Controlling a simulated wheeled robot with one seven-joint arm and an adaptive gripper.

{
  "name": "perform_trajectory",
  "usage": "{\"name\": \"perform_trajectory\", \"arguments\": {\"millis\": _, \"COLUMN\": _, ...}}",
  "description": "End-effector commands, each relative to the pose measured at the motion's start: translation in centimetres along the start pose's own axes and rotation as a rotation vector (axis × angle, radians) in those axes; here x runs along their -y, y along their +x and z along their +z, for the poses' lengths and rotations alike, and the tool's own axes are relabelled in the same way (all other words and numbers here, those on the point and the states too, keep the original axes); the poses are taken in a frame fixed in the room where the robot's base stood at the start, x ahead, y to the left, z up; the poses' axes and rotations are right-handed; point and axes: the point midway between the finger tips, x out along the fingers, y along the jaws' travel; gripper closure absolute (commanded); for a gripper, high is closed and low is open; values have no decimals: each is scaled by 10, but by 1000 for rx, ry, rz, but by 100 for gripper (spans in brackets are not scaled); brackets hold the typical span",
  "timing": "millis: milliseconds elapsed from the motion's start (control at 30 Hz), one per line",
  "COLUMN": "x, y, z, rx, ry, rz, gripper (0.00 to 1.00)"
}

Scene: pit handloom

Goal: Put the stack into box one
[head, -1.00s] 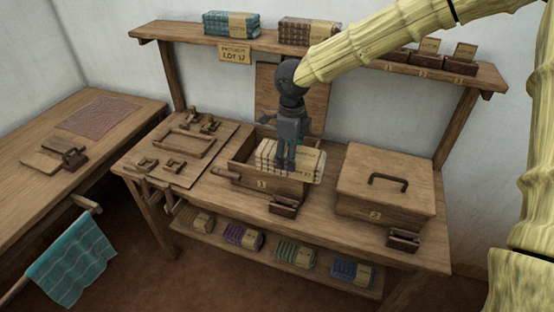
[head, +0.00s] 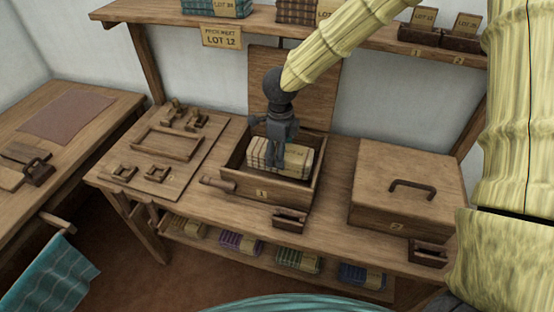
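The stack (head: 298,160) is a cream checked bundle of folded cloth with a tan label band. It is inside box one (head: 291,190), the open wooden box marked 1, below the rim at the front. The box's lid (head: 311,88) stands upright behind it. My gripper (head: 273,163) points down into the box, its dark fingers on the stack, and appears shut on it. The far finger is hidden, and I cannot tell whether the stack touches the box floor.
Closed box two (head: 405,205) stands to the right. A wooden tray of fittings (head: 165,147) lies to the left. Small holders (head: 289,218) sit at the table's front. A shelf (head: 350,35) with bundles and a LOT 12 sign (head: 222,37) runs above.

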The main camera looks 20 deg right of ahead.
Motion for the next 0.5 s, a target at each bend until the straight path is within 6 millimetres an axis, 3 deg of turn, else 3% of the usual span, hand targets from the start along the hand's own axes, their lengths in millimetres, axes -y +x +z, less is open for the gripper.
{"name": "perform_trajectory", "arguments": {"millis": 167, "x": 12, "y": 20, "z": 11, "rx": -10, "ry": -2, "rz": 12, "gripper": 64}}
{"name": "perform_trajectory", "arguments": {"millis": 500, "x": 12, "y": 53, "z": 11, "rx": -10, "ry": -3, "rz": 13, "gripper": 64}}
